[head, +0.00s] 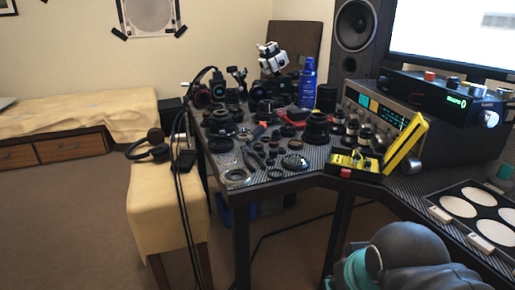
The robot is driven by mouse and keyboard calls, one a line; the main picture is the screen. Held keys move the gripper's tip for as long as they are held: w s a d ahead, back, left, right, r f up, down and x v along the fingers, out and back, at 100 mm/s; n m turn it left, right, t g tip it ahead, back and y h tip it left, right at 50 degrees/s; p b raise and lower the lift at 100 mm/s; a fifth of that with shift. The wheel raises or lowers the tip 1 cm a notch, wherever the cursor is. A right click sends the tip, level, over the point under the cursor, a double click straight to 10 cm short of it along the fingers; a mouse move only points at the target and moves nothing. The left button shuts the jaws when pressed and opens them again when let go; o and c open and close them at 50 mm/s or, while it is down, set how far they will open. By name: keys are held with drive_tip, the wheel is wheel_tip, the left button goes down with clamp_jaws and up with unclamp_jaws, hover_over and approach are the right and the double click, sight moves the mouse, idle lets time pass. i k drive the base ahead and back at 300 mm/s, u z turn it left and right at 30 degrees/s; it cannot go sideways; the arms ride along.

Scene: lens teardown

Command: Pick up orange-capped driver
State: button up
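A small orange-ended tool (258,132) lies among the dark lens parts on the desk. It looks like the orange-capped driver, but it is too small to be sure. Its shaft is hard to tell from the black parts around it. An open yellow case (405,143) with small pieces in its tray stands at the desk's front edge, to the right of the tool. My gripper is not in view; only a grey and teal part of my arm shows at the bottom right, apart from the tool.
The desk (325,183) is crowded with lenses, rings and camera parts. A blue bottle (308,84) stands behind them. An amplifier (400,115) and speaker (357,40) are at the right. A cloth-covered bench (165,198) with headphones (150,147) stands left; open floor lies in front.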

sight(262, 127)
drive_tip(key=k, duration=0.25)
drive_tip(key=u, duration=1.85)
drive_tip(key=i, duration=1.3)
drive_tip(key=z, duration=2.25)
